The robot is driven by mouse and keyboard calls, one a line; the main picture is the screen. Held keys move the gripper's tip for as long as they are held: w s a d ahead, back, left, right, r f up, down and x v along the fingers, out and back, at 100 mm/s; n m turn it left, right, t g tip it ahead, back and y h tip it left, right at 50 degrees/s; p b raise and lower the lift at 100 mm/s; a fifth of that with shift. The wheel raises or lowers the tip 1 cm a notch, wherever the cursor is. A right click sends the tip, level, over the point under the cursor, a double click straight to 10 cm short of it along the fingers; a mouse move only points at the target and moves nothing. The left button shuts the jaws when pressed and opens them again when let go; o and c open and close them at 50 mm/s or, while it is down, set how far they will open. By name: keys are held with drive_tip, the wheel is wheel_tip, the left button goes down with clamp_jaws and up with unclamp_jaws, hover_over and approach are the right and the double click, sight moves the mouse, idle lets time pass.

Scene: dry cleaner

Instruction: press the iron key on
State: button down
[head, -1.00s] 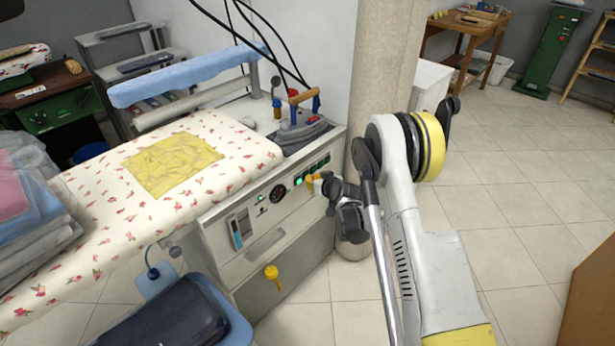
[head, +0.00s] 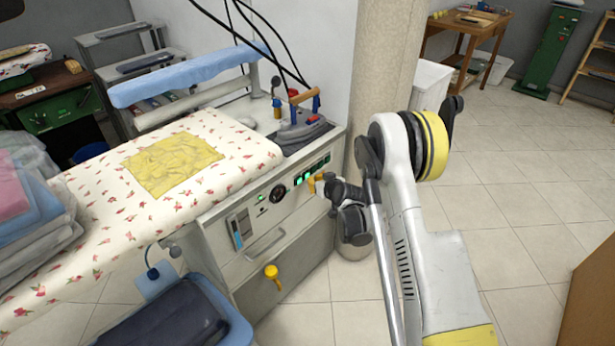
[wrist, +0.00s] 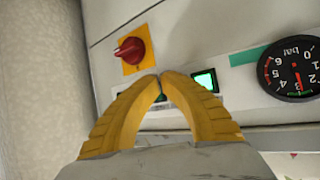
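The control panel (head: 255,219) of the ironing table carries a row of small keys, several of them lit green. In the wrist view a green lit key (wrist: 205,80) shows just right of my fingertips. Another green patch (wrist: 158,97) shows partly between the fingers. I cannot read which key is the iron key. My gripper (head: 314,183) is at the row of keys; in the wrist view its yellow fingers (wrist: 159,77) meet at the tips, with nothing between them. Whether the tips touch the panel is not clear. The iron (head: 300,129) rests on the table's right end.
A red knob (wrist: 132,51) on a yellow plate and a pressure gauge (wrist: 290,74) flank the keys. A yellow handle (head: 272,272) sticks out lower on the cabinet. A round pillar (head: 380,60) stands behind my arm. Floor to the right is open.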

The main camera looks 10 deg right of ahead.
drive_tip(key=s+d, duration=0.1)
drive_tip(key=s, duration=0.1)
drive_tip(key=s+d, duration=0.2)
drive_tip(key=shift+s+d, duration=0.3)
drive_tip(key=shift+s, duration=0.1)
idle(2.0)
